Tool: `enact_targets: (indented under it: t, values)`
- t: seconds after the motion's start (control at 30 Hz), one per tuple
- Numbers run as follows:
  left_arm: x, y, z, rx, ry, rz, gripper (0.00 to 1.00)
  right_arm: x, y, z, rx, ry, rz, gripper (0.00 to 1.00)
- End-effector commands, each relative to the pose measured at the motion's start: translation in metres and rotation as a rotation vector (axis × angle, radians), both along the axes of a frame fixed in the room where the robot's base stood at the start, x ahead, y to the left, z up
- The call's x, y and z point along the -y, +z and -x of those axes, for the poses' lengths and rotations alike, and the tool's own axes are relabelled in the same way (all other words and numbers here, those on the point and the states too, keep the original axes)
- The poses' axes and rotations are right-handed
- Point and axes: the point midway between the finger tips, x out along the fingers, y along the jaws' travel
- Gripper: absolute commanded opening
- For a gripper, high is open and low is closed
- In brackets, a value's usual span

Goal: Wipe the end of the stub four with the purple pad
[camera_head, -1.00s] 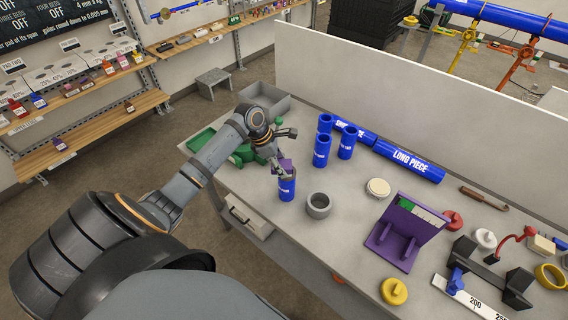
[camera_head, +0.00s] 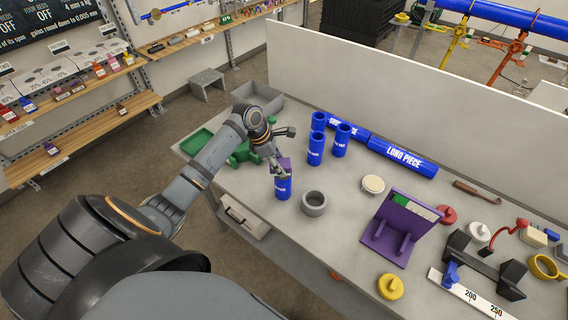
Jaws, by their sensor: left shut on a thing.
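My left gripper (camera_head: 281,172) is shut on the purple pad (camera_head: 285,163), just above the top end of a blue stub (camera_head: 283,189). This stub stands upright near the front of the table; its label is too small to read. I cannot tell whether the pad touches the stub's end. Several other blue stubs stand upright behind it, one of them in front (camera_head: 315,149) with another (camera_head: 342,140) to its right. My right gripper is not in view.
A grey ring (camera_head: 313,203) stands right of the near stub. A blue long piece (camera_head: 404,158) lies along the white back panel. A purple stand (camera_head: 393,236), yellow cap (camera_head: 390,286) and black clamp (camera_head: 484,266) are further right. A green tray (camera_head: 197,142) is at the left.

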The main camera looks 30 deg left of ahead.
Motion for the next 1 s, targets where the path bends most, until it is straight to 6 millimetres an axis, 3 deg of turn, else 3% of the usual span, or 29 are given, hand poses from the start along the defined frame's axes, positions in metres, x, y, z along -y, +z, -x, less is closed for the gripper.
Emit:
enact_targets:
  t: [0.37, 1.0]
  values:
    - [-0.01, 0.0, 0.008, -0.001, 0.001, -0.001, 0.21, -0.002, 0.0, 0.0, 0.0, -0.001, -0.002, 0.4]
    - [0.014, -0.002, -0.01, -0.002, 0.001, 0.0, 0.21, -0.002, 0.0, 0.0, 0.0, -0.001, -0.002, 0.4]
